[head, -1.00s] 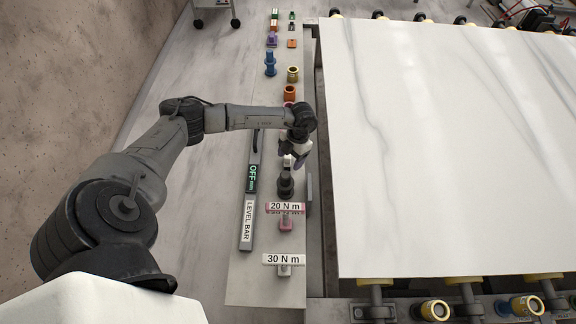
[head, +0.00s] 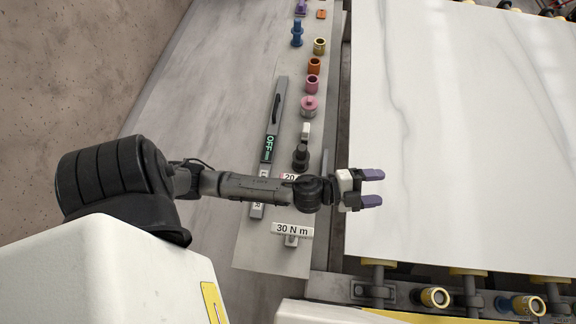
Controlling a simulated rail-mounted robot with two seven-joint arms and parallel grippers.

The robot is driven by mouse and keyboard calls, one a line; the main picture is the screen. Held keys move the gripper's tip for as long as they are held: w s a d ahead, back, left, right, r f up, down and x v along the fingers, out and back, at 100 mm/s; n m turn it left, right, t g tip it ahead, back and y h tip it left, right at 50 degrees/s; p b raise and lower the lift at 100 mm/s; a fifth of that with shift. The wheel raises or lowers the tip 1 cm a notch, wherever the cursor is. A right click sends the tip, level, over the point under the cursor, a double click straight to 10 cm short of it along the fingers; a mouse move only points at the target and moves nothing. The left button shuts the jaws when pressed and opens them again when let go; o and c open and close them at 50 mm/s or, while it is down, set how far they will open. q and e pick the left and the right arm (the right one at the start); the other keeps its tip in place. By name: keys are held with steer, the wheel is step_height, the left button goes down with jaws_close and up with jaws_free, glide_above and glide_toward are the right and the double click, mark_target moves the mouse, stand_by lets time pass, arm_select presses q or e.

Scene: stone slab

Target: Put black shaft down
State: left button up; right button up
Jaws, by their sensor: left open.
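The black shaft (head: 300,157) stands upright on the narrow grey shelf (head: 258,259), beside the level bar's lit OFF display. Its black body is stepped, wide at the bottom and thinner at the top. My left gripper (head: 376,188) is open and empty, with its two purple-tipped fingers apart. It is to the right of and nearer than the black shaft, apart from it, over the left edge of the white slab. My right gripper is not in view.
The level bar (head: 273,120) lies along the shelf, partly under my left arm. A white 30 N m label (head: 292,229) stands near the shelf's front end; the 20 N m label (head: 289,177) is mostly hidden. Pink, orange and blue pieces line the shelf behind. The white slab (head: 460,130) is bare.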

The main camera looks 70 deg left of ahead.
arm_select(q)
steer(key=s+a+f+n+g+y, duration=0.1)
steer(key=s+f+n+g+y, duration=0.1)
steer(key=s, duration=0.6)
steer(key=s+a+f+n+g+y, duration=0.1)
steer(key=s+f+n+g, duration=0.3)
steer(key=s+n+g, duration=0.2)
steer(key=s+a+f+n+g+y, duration=0.1)
steer(key=s+f+n+g, duration=0.3)
steer(key=s, duration=0.6)
steer(key=shift+a+f+g+y, duration=0.1)
steer(key=shift+a+g+y, duration=0.1)
steer(key=shift+g+y, duration=0.7)
step_height(320, 180, up, 20)
steer(key=p, duration=1.9)
steer(key=shift+f+p, duration=0.15)
steer(key=shift+p, duration=0.2)
